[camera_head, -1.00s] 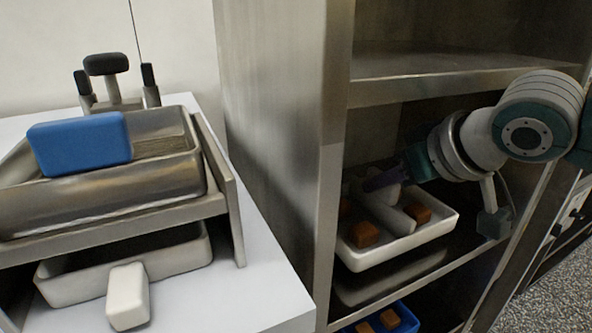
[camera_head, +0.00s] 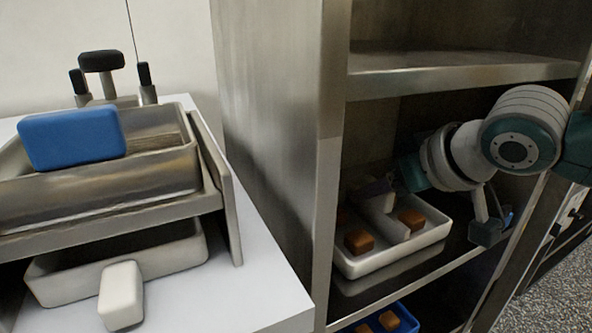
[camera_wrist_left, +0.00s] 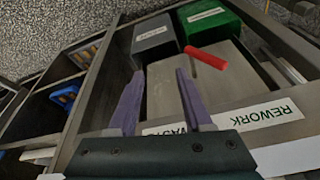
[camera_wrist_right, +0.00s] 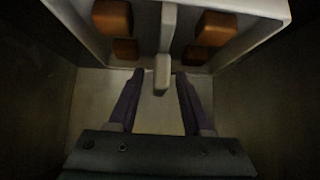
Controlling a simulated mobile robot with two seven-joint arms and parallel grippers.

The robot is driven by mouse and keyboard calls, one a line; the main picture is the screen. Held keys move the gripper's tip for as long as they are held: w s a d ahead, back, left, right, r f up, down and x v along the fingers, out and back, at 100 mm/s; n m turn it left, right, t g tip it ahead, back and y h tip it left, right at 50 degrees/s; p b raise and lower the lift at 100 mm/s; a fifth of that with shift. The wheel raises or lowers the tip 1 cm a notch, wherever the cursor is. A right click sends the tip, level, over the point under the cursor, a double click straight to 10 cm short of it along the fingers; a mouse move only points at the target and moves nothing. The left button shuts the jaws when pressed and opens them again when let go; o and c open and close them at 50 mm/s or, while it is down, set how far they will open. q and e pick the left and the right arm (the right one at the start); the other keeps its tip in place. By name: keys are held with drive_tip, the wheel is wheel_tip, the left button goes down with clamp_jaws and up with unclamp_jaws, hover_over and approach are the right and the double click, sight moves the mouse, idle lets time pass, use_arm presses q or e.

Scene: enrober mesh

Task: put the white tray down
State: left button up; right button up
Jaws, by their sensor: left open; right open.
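The white tray (camera_head: 375,264) sits on the middle shelf of the steel cabinet, with several brown pieces (camera_head: 358,241) in it and a raised white bar (camera_head: 385,217) across its middle. It also shows at the top of the right wrist view (camera_wrist_right: 243,8). My right gripper (camera_wrist_right: 161,78) is inside the cabinet, its purple fingers open on either side of the bar's near end and apart from it. In the head view the fingers are mostly hidden. My left gripper (camera_wrist_left: 158,75) is open and empty above a bench with labelled bins, outside the head view.
A blue tray (camera_head: 390,320) with brown pieces is on the level below. The upper shelf (camera_head: 450,78) is close above my right arm. At left, a steel machine holds a blue block (camera_head: 72,138). Green (camera_wrist_left: 208,22) and grey (camera_wrist_left: 153,38) bins and a red cylinder (camera_wrist_left: 206,58) lie below my left gripper.

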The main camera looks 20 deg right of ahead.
drive_tip(key=shift+s+r+p, duration=0.2)
drive_tip(key=shift+r+p, duration=0.1)
drive_tip(key=shift+r, duration=0.1)
drive_tip(key=a+p+v, duration=0.1)
drive_tip(key=p+v, duration=0.3)
drive_tip(key=v, duration=0.7)
drive_tip(key=s+a+f+g, duration=0.3)
drive_tip(key=s+a+f, duration=0.1)
drive_tip(key=s, duration=0.5)
drive_tip(key=s+a+f+n+g, duration=0.1)
drive_tip(key=s+a+f, duration=0.3)
drive_tip(key=s, duration=0.5)
drive_tip(key=shift+s+f+g+h, duration=0.25)
drive_tip(key=shift+f+g+h, duration=0.1)
drive_tip(key=shift+g, duration=0.55)
